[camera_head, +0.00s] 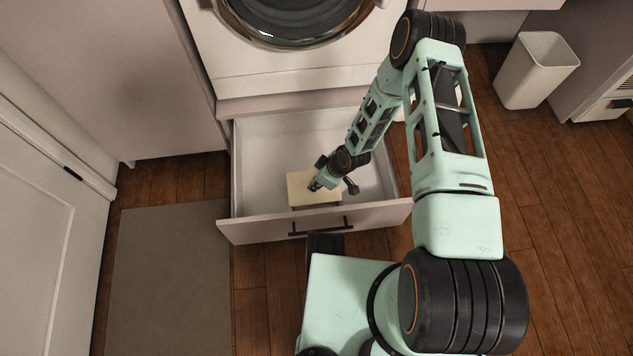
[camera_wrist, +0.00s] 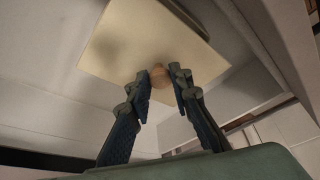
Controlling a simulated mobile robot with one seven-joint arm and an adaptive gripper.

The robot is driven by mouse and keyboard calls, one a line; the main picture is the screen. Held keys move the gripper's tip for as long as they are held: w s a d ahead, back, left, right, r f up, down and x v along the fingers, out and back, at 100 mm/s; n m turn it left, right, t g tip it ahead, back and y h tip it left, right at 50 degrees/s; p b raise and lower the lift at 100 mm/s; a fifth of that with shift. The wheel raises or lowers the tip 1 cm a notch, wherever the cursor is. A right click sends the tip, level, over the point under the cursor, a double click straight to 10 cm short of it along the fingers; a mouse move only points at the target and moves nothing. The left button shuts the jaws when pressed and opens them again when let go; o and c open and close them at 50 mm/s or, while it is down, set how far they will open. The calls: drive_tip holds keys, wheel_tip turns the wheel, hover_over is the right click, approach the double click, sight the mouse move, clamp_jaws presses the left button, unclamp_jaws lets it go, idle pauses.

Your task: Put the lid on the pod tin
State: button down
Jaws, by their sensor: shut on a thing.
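The lid is a flat, cream-coloured square panel (camera_head: 299,196) inside the open drawer, near the drawer's front. In the wrist view the lid (camera_wrist: 130,45) shows a small round wooden knob (camera_wrist: 159,83) near one edge of the visible face. My gripper (camera_head: 314,185) reaches down into the drawer over the lid. In the wrist view its two dark fingers (camera_wrist: 161,75) stand on either side of the knob, shut on it. A darker strip shows under the lid's front edge. I cannot tell whether that is the pod tin or a shadow; the tin is not clearly visible.
The white-lined drawer (camera_head: 262,140) is pulled out under a front-loading machine (camera_head: 290,75); its front panel (camera_head: 375,215) has a black handle. Its floor around the lid looks clear. A grey mat (camera_head: 170,280) lies to the left, and a white bin (camera_head: 537,70) stands at back right.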

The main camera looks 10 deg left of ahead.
sight(317, 191)
drive_tip(key=shift+f+b, duration=1.2)
drive_tip(key=shift+f, duration=1.5)
drive_tip(key=shift+f, duration=0.6)
drive_tip(key=c, duration=1.7)
unclamp_jaws()
drive_tip(key=shift+o, duration=0.2)
drive_tip(key=shift+d, duration=0.1)
drive_tip(key=v, duration=1.2)
